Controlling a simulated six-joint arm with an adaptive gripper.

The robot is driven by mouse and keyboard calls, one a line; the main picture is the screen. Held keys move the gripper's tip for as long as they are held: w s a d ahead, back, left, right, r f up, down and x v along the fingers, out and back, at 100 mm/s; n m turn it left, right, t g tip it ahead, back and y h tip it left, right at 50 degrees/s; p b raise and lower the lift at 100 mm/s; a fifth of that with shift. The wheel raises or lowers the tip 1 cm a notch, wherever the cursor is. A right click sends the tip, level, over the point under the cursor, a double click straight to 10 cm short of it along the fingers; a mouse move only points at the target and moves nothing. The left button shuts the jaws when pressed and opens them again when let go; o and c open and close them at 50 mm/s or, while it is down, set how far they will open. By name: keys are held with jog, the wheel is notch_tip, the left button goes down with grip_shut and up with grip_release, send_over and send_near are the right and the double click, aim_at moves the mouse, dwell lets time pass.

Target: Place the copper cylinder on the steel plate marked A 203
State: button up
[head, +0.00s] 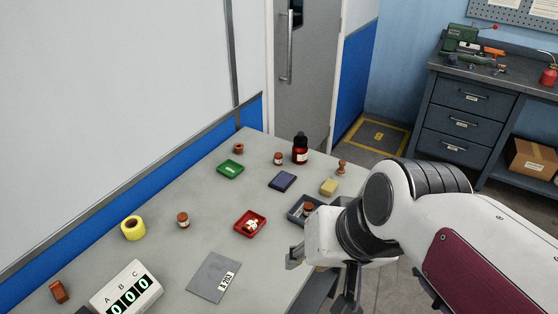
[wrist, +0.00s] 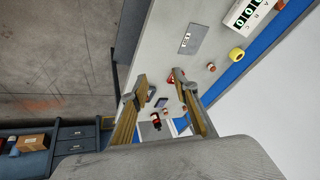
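A flat grey steel plate (head: 207,272) lies near the front of the bench, with a white label that seems to read A 203. It also shows in the wrist view (wrist: 190,38). A small copper-brown piece (head: 58,291) lies at the far left front; a small copper-brown ring-like piece (head: 238,148) stands at the back. I cannot tell which, if either, is the copper cylinder. My gripper (head: 322,272) is right of the plate, above the bench's right edge. In the wrist view its fingers (wrist: 159,78) are apart with nothing held between them.
A display box marked A B C (head: 127,288) and yellow tape (head: 133,228) stand left. A red tray (head: 238,230), grey tray (head: 293,213) and green tray (head: 223,168) hold small items. Jars, a dark bottle (head: 300,150), a dark pad (head: 282,181) and a yellow block (head: 328,187) stand around.

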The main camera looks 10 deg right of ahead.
jog(key=w+a+r+m+y, duration=0.1)
jog(key=w+a+m+y, duration=0.15)
jog(key=w, duration=0.45)
jog(key=w+a+m+y, duration=0.2)
jog(key=w+a+m, duration=0.2)
jog(key=w, duration=0.3)
jog(key=m+t, duration=0.7)
jog(key=m, duration=1.2)
send_over(281, 156)
jog(key=s+a, duration=0.3)
jog(key=s, duration=0.6)
notch_tip(281, 156, down, 14)
jog(key=w+d+f+m, duration=0.1)
jog(key=f, duration=0.1)
jog(key=w+d+f+m+h, duration=0.1)
jog(key=d+f+m, duration=0.1)
jog(key=w+d+f+m+h, duration=0.1)
jog(key=d+f, duration=0.1)
jog(key=shift+w+d+f+t, duration=0.1)
jog(key=shift+w+f+t, duration=0.2)
jog(key=shift+t, duration=0.1)
jog(key=shift+x, duration=1.35)
